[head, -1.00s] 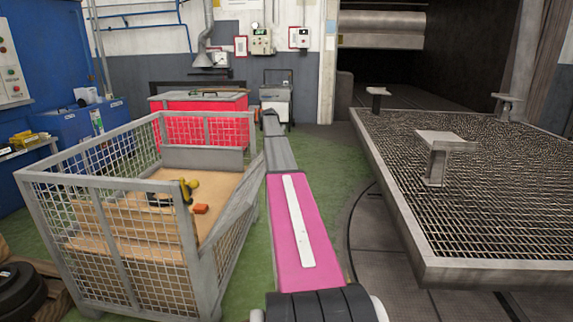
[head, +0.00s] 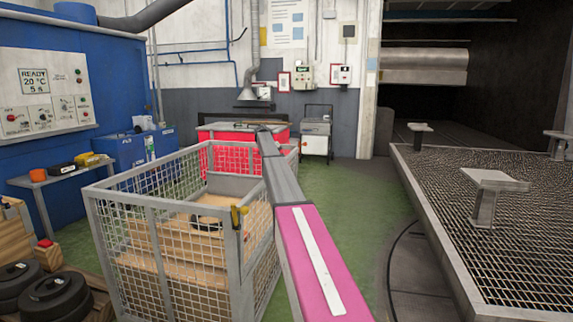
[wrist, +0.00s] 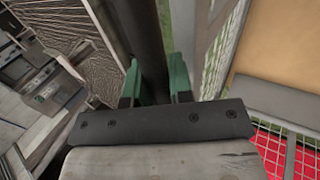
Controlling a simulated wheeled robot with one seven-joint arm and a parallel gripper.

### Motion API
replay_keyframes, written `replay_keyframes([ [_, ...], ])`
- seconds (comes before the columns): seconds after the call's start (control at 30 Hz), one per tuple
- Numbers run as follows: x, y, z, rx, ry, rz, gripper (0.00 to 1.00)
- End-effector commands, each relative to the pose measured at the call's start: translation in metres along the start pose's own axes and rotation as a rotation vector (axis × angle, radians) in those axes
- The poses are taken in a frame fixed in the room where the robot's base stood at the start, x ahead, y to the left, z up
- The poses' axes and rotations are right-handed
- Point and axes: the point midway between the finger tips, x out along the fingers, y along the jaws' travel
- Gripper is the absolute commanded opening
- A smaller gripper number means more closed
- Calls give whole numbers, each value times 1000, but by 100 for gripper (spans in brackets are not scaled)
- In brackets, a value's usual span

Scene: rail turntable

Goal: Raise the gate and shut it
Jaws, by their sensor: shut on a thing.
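The wire-mesh crate (head: 165,245) with a grey frame stands left of my arm in the head view. Its right side, with a grey rail and mesh (head: 257,235), lies beside my arm and is partly hidden by it; I take this for the gate. A yellow and black fitting (head: 237,217) shows at the near right corner post. In the wrist view my gripper (wrist: 155,82) has green fingertips on either side of a dark bar (wrist: 147,45), shut on it. A mesh panel (wrist: 224,50) runs close beside the bar. My gripper is hidden in the head view.
A grating-topped turntable platform (head: 450,235) with metal stands is on the right. Green floor (head: 345,190) lies open between. A red container (head: 220,130) and a white cart (head: 315,140) stand behind. Black round weights (head: 55,298) and a small bench (head: 60,180) are at left.

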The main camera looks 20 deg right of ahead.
Motion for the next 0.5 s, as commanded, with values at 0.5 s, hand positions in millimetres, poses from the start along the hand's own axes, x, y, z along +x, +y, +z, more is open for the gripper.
replay_keyframes([
  [0.5, -6, -9, -1, 0, 4, 30, 0],
])
